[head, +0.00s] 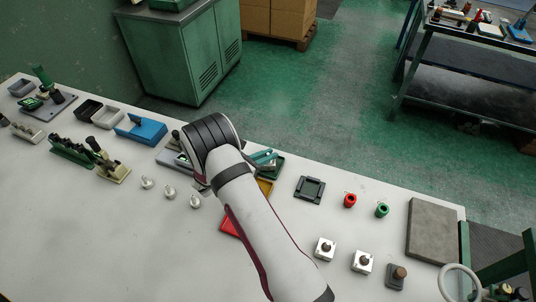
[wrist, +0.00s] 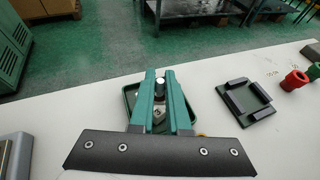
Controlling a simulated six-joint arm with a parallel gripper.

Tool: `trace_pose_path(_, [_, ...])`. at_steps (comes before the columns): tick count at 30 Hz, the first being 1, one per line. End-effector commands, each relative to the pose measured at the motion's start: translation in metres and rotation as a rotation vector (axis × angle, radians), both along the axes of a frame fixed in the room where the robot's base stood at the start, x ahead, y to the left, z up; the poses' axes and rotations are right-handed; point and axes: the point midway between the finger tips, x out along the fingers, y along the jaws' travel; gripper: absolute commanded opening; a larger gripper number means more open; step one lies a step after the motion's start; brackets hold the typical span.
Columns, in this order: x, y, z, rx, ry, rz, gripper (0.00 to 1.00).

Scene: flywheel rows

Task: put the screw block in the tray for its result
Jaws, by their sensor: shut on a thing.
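My gripper, with teal fingers (wrist: 160,100), is shut on a small block, taken to be the screw block (wrist: 158,113), with pale metal sides and a dark round top. In the head view my gripper (head: 264,157) is at the green tray (head: 276,174), beyond my forearm, and the block cannot be made out. In the wrist view the green tray (wrist: 132,97) shows behind and around the fingers. Whether the block touches the tray floor cannot be told. A yellow tray (head: 265,188) and a red tray (head: 231,224) are partly hidden by my arm.
A dark square fixture (head: 310,189) stands right of the green tray, then a red cylinder (head: 350,201) and a green cylinder (head: 382,210). Two white blocks with dark knobs (head: 325,249) stand nearer. Several devices line the left side. The front left table is clear.

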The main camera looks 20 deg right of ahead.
Motion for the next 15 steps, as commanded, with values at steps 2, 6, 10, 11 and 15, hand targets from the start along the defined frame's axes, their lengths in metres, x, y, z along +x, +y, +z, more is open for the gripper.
trace_pose_path(2, [0.0, -0.0001, -0.0021, -0.001, 0.0, 0.0, 0.0])
trace_pose_path(6, [-0.0002, -0.0001, -0.0023, 0.0, 0.0, 0.0, 0.38])
trace_pose_path(10, [-0.0002, -0.0001, -0.0022, 0.0, 0.0, 0.0, 0.44])
trace_pose_path(11, [-0.0002, -0.0001, -0.0022, 0.0, 0.0, 0.0, 0.44])
trace_pose_path(15, [-0.0001, -0.0002, -0.0016, 0.0, 0.0, 0.0, 0.44])
